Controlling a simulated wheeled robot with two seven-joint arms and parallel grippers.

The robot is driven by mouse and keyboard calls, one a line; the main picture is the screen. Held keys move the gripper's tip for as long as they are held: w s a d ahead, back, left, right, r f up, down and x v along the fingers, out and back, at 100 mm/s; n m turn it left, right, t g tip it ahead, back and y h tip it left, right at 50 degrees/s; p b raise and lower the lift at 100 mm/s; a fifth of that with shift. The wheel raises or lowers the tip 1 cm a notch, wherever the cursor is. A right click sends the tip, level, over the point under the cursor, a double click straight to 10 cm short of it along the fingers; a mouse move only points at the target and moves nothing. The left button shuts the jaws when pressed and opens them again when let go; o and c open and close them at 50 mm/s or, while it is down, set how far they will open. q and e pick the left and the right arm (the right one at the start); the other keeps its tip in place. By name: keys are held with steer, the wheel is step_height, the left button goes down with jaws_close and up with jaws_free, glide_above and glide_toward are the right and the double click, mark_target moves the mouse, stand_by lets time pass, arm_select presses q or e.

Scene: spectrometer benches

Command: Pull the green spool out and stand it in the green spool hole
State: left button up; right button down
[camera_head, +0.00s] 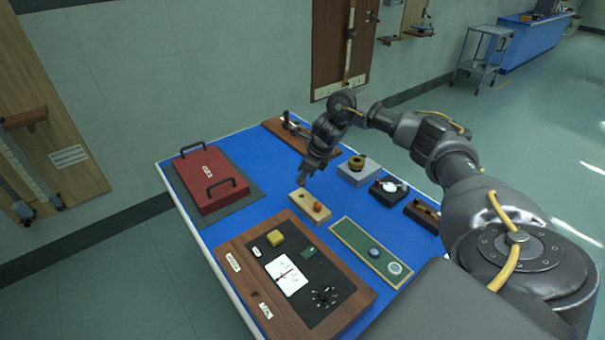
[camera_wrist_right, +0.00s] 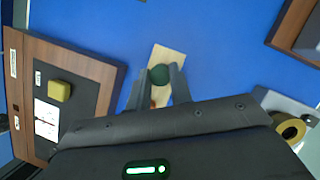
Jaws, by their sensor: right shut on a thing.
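My right gripper (camera_head: 304,181) is over the pale wooden block (camera_head: 296,206) in the middle of the blue table. In the right wrist view its two fingers (camera_wrist_right: 158,84) are shut on the dark green round top of the green spool (camera_wrist_right: 159,74). The pale block (camera_wrist_right: 172,58) lies below and beyond it; I cannot tell whether the spool is still seated in the block. An orange knob (camera_head: 317,206) stands on the same block beside the gripper. The green spool is hidden in the head view. I cannot make out the green spool hole. My left gripper is not in view.
A brown-framed black panel (camera_head: 330,288) with a yellow block (camera_head: 275,238) lies in front. A green board (camera_head: 347,235) with round pieces lies to its right. A red handled box (camera_head: 207,178) is at the left. A grey block with a yellow ring (camera_head: 357,163) is right of the gripper.

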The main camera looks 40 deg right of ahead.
steer(key=shift+w+f+b, duration=0.15)
steer(key=shift+f+b, duration=0.15)
steer(key=shift+f, duration=0.3)
steer(key=shift+f+b, duration=0.9)
steer(key=shift+f, duration=0.3)
steer(key=shift+f+b, duration=0.75)
steer(key=shift+f, duration=0.25)
steer(key=c, duration=1.3)
jaws_free()
steer(key=shift+o, duration=0.3)
steer(key=o, duration=0.5)
